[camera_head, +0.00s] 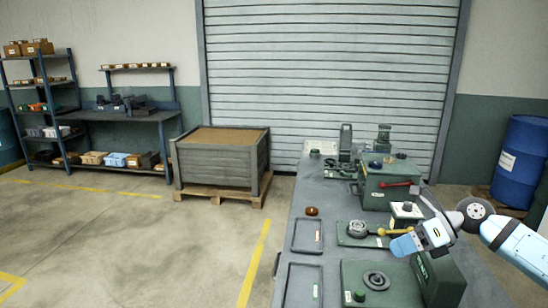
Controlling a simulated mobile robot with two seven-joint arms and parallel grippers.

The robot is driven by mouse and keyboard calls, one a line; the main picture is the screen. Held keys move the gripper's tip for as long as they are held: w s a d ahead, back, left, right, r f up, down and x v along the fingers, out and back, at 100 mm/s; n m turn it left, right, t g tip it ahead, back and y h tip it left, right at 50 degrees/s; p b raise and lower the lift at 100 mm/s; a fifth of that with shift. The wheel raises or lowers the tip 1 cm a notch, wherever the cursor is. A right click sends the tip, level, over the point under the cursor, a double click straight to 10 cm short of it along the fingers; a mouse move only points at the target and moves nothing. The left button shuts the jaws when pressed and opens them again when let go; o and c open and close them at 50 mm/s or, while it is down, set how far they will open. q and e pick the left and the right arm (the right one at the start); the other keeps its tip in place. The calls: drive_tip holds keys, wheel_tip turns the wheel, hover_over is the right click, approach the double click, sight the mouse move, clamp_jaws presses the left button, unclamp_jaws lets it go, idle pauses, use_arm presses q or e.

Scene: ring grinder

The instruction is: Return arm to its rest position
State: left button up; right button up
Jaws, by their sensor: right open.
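My right arm comes in from the right edge with light blue and white links. My right gripper (410,236) is over the right part of the bench, open, with no object seen held in it. It is close to the end of a yellow handle (396,232); I cannot tell whether they touch. The handle joins a round grey fixture (357,228) on a green plate. A green machine box (385,180) with a red lever (397,184) stands behind the gripper. My left gripper is not in view.
The grey bench (325,205) carries a green block (438,280), a plate with a dark ring (376,281), a tray (307,236) and a small orange-brown part (312,211). A blue drum (520,162) stands right. A crate (220,160) and open floor lie left.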

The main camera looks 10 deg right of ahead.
drive_tip(key=s+a+f+m+t+y+b, duration=0.2)
drive_tip(key=s+a+f+m+t+y, duration=0.15)
drive_tip(key=a+f+m, duration=0.3)
drive_tip(key=s+a+f+m+t+y+b, duration=0.1)
drive_tip(key=s+a+f+m+t+y, duration=0.1)
drive_tip(key=a+f+m+t, duration=0.45)
use_arm(q)
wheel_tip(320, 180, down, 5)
drive_tip(key=b, duration=0.4)
use_arm(e)
drive_tip(key=s+a+f+m+g+h, duration=0.1)
drive_tip(key=s+a+f+m+h, duration=0.1)
drive_tip(key=s+f+m+h, duration=0.85)
drive_tip(key=s+a+f+m+g+h, duration=0.1)
drive_tip(key=s+a+f+m+h, duration=0.15)
drive_tip(key=s+f+m, duration=0.95)
use_arm(q)
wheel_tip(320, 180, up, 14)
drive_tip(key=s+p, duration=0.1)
drive_tip(key=p, duration=1.6)
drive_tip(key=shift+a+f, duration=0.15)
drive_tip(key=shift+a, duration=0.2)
use_arm(e)
wheel_tip(320, 180, up, 10)
drive_tip(key=w+m, duration=0.2)
drive_tip(key=m, duration=0.2)
drive_tip(key=shift+d+r, duration=0.25)
drive_tip(key=shift+d, duration=0.2)
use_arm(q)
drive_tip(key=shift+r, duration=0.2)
